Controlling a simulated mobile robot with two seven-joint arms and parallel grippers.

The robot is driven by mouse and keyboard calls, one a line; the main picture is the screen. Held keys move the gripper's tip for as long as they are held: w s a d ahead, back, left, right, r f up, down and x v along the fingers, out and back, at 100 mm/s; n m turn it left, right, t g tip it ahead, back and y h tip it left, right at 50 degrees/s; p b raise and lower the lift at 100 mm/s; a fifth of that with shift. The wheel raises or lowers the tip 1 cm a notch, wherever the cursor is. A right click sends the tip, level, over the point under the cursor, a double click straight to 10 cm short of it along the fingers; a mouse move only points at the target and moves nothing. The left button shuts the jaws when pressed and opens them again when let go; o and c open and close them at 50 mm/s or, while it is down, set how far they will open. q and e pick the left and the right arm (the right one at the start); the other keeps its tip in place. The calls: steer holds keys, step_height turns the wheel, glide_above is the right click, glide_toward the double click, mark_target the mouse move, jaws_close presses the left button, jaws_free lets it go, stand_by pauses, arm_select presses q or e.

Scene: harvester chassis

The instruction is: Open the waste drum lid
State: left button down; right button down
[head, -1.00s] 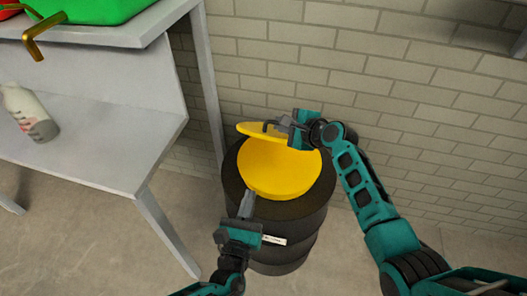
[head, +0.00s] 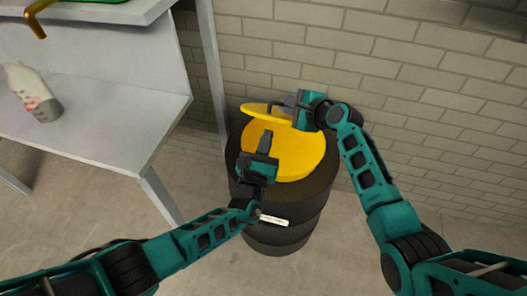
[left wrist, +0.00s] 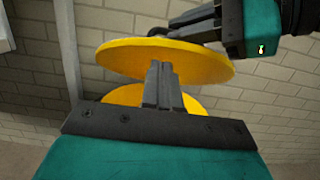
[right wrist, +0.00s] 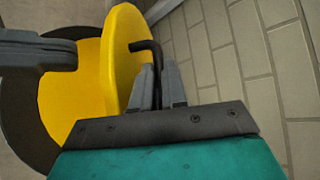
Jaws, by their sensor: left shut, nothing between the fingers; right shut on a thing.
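The black waste drum (head: 285,205) stands on the floor with a yellow top (head: 300,155). Its yellow lid (head: 262,110) is tilted up at the back; the left wrist view shows it raised clear of the yellow round below (left wrist: 165,60). My right gripper (head: 288,103) is shut on the lid's dark bent handle (right wrist: 150,52). My left gripper (head: 267,135) is shut and empty, above the drum's yellow top and in front of the raised lid. In the left wrist view its fingertips (left wrist: 160,68) overlap the lid's lower edge; I cannot tell whether they touch.
A grey table (head: 100,120) with a lower shelf stands at the left, close to the drum. A white bottle (head: 35,95) stands on the shelf. A brick wall (head: 400,80) is close behind the drum. Bare floor lies in front.

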arm_select(q)
steer(key=shift+w+d+r, duration=0.1)
steer(key=shift+w+r, duration=0.45)
steer(key=shift+r, duration=0.2)
arm_select(e)
steer(key=shift+d+f, duration=0.15)
steer(key=shift+f, duration=0.05)
